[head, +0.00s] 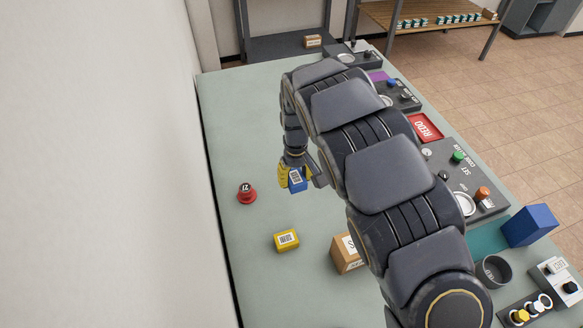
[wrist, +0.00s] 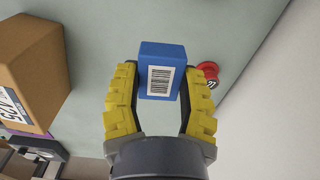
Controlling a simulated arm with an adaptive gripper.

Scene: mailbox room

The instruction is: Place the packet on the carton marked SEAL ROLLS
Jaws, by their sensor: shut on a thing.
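My gripper (head: 296,176) is shut on a small blue packet (head: 297,183) with a white barcode label. In the wrist view, the blue packet (wrist: 162,72) sits between the yellow fingers (wrist: 160,98). I cannot tell how far above the table it is. A brown carton (head: 347,253) with a white label stands partly behind my arm in the head view. A brown carton (wrist: 30,62) also shows at the left of the wrist view, apart from the gripper; its label is cut off. I cannot read SEAL ROLLS on either, nor tell whether they are the same carton.
A yellow box (head: 287,241) and a red round object (head: 246,193) stand on the green table (head: 231,118). Control panels, a red REDO tray (head: 426,127), a blue block (head: 530,225) and a dark cup (head: 493,272) line the right side. A wall runs along the left.

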